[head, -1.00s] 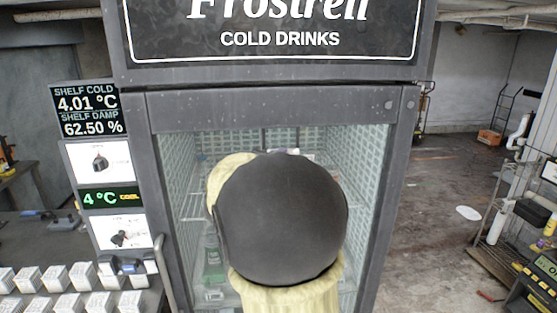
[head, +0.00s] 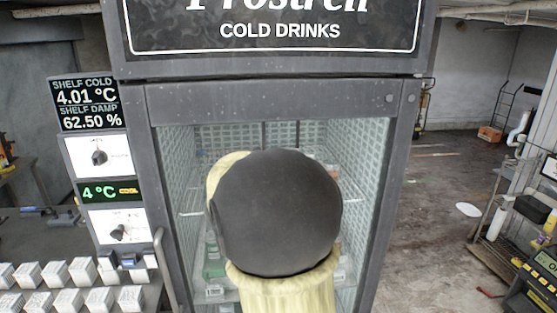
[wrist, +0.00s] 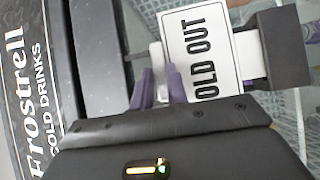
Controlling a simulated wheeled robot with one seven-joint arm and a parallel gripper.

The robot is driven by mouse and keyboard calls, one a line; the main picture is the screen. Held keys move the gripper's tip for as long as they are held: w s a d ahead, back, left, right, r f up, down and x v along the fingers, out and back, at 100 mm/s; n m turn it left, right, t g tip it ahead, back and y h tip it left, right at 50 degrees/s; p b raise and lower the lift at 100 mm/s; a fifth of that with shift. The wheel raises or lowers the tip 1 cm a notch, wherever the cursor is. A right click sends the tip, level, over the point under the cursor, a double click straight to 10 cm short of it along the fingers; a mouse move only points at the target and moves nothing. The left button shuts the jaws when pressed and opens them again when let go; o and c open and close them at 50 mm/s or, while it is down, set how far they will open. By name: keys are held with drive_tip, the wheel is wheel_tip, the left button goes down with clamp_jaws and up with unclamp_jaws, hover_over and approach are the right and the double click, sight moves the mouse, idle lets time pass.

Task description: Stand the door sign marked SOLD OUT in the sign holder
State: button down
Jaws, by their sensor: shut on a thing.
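The SOLD OUT sign (wrist: 198,50) is a white card with black letters and a thin border in the wrist view; its first letter is cut off or hidden. My gripper (wrist: 159,75) has its purple fingers shut on a white part at the sign's left edge, which is its top edge by the lettering. At the opposite edge, a white tab (wrist: 250,56) meets a dark block (wrist: 288,50), which looks like the sign holder. I cannot tell whether the tab is seated in it. In the head view my arm hides gripper, sign and holder.
The Frostrell drinks cooler (head: 265,103) stands ahead, with wire shelves and pale tiled inner walls. A counter with several white boxes (head: 68,300) is at the left. Open floor (head: 440,190) and a shelf rack (head: 500,215) are at the right.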

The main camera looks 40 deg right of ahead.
drive_tip(key=shift+f+b, duration=0.7)
drive_tip(key=shift+f, duration=0.8)
drive_tip(key=c, duration=1.3)
unclamp_jaws()
drive_tip(key=b+v, duration=0.5)
drive_tip(key=v, duration=1.2)
drive_tip(key=shift+a, duration=0.2)
